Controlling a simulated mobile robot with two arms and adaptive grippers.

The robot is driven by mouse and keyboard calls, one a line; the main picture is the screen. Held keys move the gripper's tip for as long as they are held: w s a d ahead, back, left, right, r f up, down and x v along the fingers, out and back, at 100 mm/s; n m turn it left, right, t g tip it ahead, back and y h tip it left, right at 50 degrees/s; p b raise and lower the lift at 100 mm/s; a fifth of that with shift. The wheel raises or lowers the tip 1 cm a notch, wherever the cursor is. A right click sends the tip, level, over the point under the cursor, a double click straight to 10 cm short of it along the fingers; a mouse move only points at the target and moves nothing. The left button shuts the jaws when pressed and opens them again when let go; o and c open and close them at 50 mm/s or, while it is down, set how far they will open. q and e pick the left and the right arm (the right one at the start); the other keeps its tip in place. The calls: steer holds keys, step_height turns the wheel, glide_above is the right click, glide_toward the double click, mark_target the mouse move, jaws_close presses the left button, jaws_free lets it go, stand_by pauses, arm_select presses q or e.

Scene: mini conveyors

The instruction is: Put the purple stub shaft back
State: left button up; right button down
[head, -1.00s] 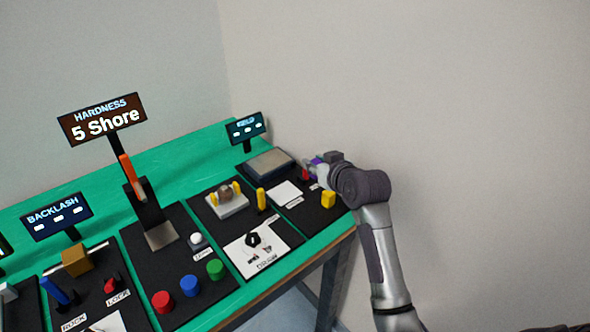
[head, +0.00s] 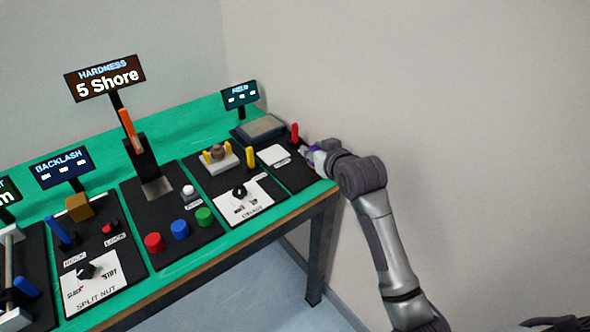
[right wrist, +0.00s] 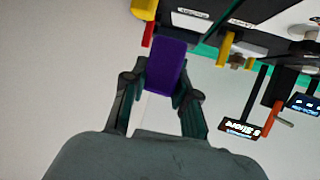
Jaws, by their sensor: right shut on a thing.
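The purple stub shaft (right wrist: 166,66) shows in the right wrist view as a purple block between the two fingers of my right gripper (right wrist: 163,82). The gripper is shut on it. In the head view my right gripper (head: 318,152) is at the right end of the bench, beside the last black station panel, and only a small bit of purple shows there. A yellow block (right wrist: 145,8) and a red post (right wrist: 148,34) show just beyond the shaft in the wrist view. I cannot tell whether the shaft touches anything. My left gripper is not in view.
The last panel carries a red post (head: 295,132), a white pad (head: 273,155) and a grey plate (head: 261,128) by a small screen (head: 240,95). A yellow post (head: 251,158) stands on the neighbouring panel. The wall is close on the right.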

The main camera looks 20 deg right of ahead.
steer(key=w+a+f, duration=0.1)
steer(key=w, duration=0.1)
steer(key=w+a+f, duration=0.2)
steer(key=shift+w+a, duration=0.1)
steer(key=shift+a, duration=0.05)
steer(key=shift+w+a+f, duration=0.2)
steer(key=shift+w+f, duration=0.05)
step_height(320, 180, down, 4)
steer(key=shift+w+a+r, duration=0.1)
steer(key=shift+a+r, duration=0.05)
steer(key=shift+f, duration=0.4)
steer(key=c, duration=0.9)
jaws_free()
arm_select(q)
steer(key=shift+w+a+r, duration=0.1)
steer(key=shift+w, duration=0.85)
